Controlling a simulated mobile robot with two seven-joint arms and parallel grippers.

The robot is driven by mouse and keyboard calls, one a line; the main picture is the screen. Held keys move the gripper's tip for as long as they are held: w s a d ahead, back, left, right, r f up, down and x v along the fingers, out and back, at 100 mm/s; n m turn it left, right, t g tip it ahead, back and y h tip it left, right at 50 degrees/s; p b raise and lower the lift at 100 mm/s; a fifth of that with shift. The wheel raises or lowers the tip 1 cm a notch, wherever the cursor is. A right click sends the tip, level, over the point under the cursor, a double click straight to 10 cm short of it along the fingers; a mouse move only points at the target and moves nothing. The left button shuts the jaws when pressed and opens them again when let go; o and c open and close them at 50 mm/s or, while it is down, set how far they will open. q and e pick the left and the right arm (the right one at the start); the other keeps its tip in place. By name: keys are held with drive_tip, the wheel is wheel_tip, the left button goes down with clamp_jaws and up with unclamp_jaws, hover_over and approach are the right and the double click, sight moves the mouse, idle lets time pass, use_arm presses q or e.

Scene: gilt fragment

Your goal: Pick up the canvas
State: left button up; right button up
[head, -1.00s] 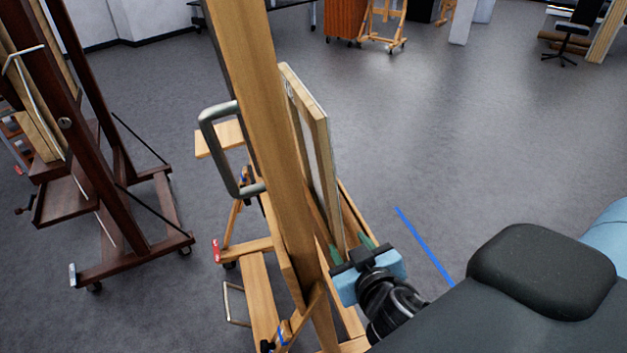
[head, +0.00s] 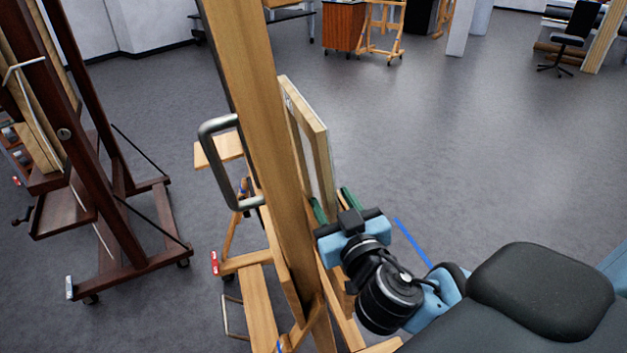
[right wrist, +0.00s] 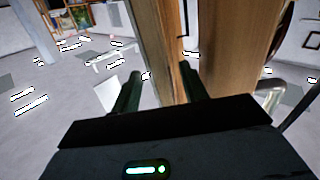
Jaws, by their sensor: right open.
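The canvas (head: 321,150) stands upright on the light wooden easel (head: 245,90), seen almost edge-on, with its wooden frame towards me and the easel's post hiding part of it. My right gripper (head: 333,198) is open at the canvas's lower near edge, its green fingers on either side of it. In the right wrist view the canvas's wooden edge (right wrist: 165,45) rises between the two open fingers (right wrist: 160,88). I cannot tell whether either finger touches it. My left gripper is not in view.
A metal handle (head: 213,155) sticks out left of the easel's post. A dark wooden easel (head: 105,170) on castors stands further left. A blue line (head: 412,243) marks the floor to the right. The grey floor (head: 450,140) there is clear.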

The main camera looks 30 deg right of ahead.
sight(314, 180)
drive_tip(key=p+x, duration=0.1)
drive_tip(key=x, duration=0.3)
drive_tip(key=shift+d+r, duration=0.1)
drive_tip(key=shift+w+d, duration=0.15)
drive_tip(key=shift+w, duration=0.35)
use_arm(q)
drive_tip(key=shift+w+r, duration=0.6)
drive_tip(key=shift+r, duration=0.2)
use_arm(e)
drive_tip(key=shift+c, duration=0.3)
clamp_jaws()
